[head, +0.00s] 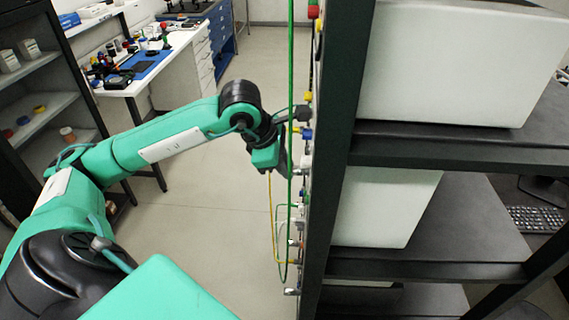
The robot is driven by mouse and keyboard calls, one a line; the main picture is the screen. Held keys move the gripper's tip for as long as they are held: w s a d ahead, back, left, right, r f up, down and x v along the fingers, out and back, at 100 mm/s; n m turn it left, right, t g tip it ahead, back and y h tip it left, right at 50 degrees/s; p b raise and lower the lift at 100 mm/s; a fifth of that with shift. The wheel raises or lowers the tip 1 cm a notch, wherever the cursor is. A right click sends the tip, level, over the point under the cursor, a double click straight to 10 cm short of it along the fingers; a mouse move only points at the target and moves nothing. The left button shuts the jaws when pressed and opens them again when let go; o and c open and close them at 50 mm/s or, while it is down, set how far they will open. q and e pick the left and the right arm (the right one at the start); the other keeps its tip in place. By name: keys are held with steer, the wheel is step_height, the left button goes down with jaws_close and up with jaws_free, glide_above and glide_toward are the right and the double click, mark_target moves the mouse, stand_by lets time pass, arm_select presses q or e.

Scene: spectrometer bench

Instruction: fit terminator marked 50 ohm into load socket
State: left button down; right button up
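My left arm reaches in from the left, and its gripper (296,114) is at the face of the instrument panel (308,180), which I see almost edge-on. The fingertips are small and partly merged with the connectors there, so I cannot tell whether they are open or shut on something. A yellow connector (307,97) sits just above the gripper and a blue one (306,134) just below it. I cannot pick out the terminator marked 50 ohm or the load socket, and no markings are readable. My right gripper is not in view.
A green cable (291,60) runs vertically past the gripper, and a yellow cable (272,215) hangs below. The black rack (335,150) with white boxes fills the right. A workbench (150,75) and shelves stand at the left. The floor (200,240) between is clear.

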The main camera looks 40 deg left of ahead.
arm_select(q)
steer(key=shift+b, duration=0.35)
stand_by(0.4)
steer(key=c, duration=1.2)
jaws_free()
steer(key=shift+d, duration=0.1)
steer(key=b+v, duration=0.3)
steer(key=v, duration=1)
steer(key=shift+r, duration=0.35)
steer(key=shift+s, duration=0.2)
